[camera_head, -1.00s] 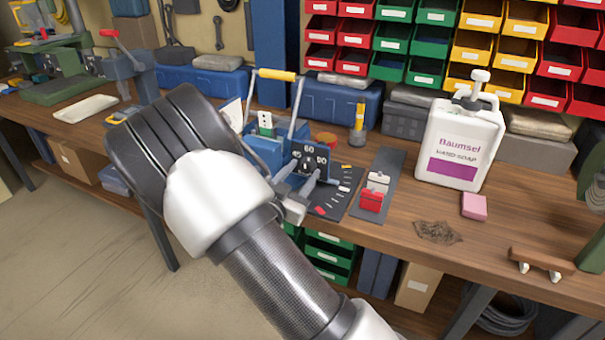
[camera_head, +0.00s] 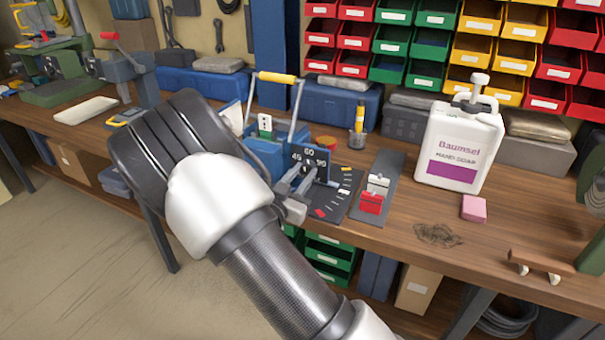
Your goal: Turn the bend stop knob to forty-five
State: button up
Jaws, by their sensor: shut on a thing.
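The bending machine (camera_head: 262,150) is blue, with a yellow-gripped lever, on the workbench. Its black dial plate (camera_head: 309,152) faces me with the white marks 45, 60 and 90, with 60 at the top. The bend stop knob is at the plate's lower middle. It is mostly hidden by my gripper's fingers, so its pointer setting is hard to read. My gripper (camera_head: 298,178) reaches from the lower left, its grey fingers at the dial, shut on the knob.
A black mat with marks (camera_head: 338,195) and a grey strip with a red block (camera_head: 371,201) lie to the right. A soap jug (camera_head: 459,145) and pink block (camera_head: 474,207) stand farther right. A blue toolbox (camera_head: 340,104) is behind. The bench front edge runs below.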

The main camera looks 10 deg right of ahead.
jog(key=n+p, duration=0.3)
jog(key=n, duration=0.2)
jog(key=shift+r+n, duration=0.1)
jog(key=shift+n, duration=0.3)
jog(key=shift+n+p, duration=1.25)
jog(key=shift+n, duration=0.95)
jog(key=o, duration=1)
jog(key=shift+o, duration=0.2)
jog(key=shift+a, duration=0.1)
jog(key=p+v, duration=0.1)
jog(key=v, duration=1.6)
jog(key=shift+s, duration=0.15)
jog(key=shift+a, duration=0.1)
